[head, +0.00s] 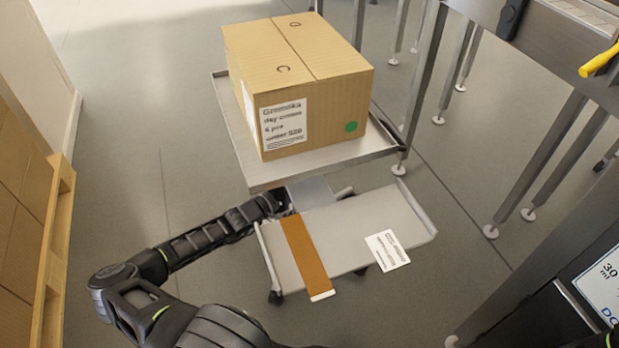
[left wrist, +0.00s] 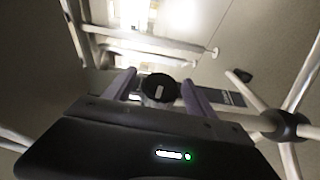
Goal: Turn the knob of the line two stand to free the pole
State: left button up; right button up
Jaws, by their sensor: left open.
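A black round knob (left wrist: 158,87) shows in the left wrist view. My left gripper (left wrist: 159,80) is open, with one finger on each side of the knob. I cannot tell whether the fingers touch it. In the head view my left arm reaches to the far left side of a low grey tray stand (head: 345,222) with an orange stripe and a white label. The gripper's fingertips and the knob are hidden there. A pale tube with a dark hub (left wrist: 285,125) and thin legs shows at the right of the left wrist view. My right gripper is out of view.
Steel table legs (head: 540,150) stand at the right. Grey floor is open at the left.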

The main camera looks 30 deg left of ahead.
pick_arm(q)
jog(key=shift+x, duration=1.05)
jog(key=shift+c, duration=0.4)
jog(key=c, duration=1.3)
jog(key=t+b, duration=0.1)
jog(key=n+t, duration=0.1)
jog(key=shift+r+t+h+b, duration=0.3)
jog(key=shift+b, duration=0.1)
jog(key=o, duration=1.4)
